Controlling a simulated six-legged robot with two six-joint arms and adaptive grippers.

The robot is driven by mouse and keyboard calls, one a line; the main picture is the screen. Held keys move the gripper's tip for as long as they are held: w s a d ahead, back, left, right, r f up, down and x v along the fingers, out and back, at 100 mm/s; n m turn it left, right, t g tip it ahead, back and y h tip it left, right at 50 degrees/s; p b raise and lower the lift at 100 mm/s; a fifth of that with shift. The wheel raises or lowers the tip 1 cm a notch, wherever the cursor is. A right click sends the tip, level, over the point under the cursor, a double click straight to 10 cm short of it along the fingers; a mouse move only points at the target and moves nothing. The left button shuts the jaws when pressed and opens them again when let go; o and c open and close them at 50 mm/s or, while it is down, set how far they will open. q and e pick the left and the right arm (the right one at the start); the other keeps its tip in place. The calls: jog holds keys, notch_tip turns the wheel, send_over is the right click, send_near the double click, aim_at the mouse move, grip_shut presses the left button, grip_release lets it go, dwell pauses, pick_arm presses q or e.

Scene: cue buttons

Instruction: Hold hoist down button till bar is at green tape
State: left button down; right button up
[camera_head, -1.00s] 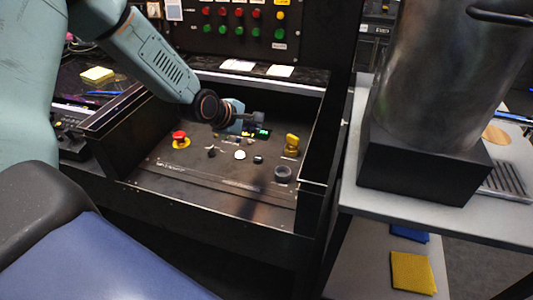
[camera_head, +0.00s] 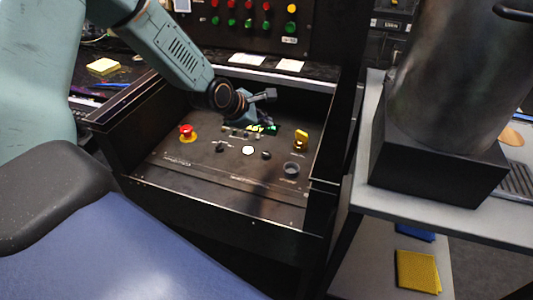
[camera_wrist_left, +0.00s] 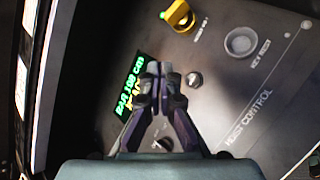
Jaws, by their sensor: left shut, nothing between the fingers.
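The hoist control panel (camera_head: 200,177) is a dark sloping box. It carries a white button (camera_head: 249,151), a black button (camera_head: 266,155), a black knob (camera_head: 220,147) and a green-lit display (camera_head: 271,129). My left gripper (camera_head: 265,117) is over the panel's far part by the display. The display reads "BAR" and a number in cm. Bar, green tape and right gripper are not seen.
A red emergency button (camera_head: 187,132) sits at the panel's left. A yellow switch (camera_head: 301,140) and a key reset ring (camera_head: 291,169) are at its right. Raised dark walls edge the panel. A grey table (camera_head: 420,220) with a metal cylinder (camera_head: 440,90) stands right.

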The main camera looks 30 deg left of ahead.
pick_arm(q)
jog(key=b, duration=0.5)
send_over(264, 155)
notch_tip(264, 155, down, 8)
jog(key=shift+d+r, duration=0.1)
jog(key=shift+r, duration=0.15)
jog(key=shift+f+b, duration=0.6)
jog(key=shift+b, duration=0.1)
jog(key=shift+f, duration=0.1)
jog(key=shift+b, duration=0.3)
jog(key=shift+f+b, duration=0.4)
jog(key=shift+b, duration=0.1)
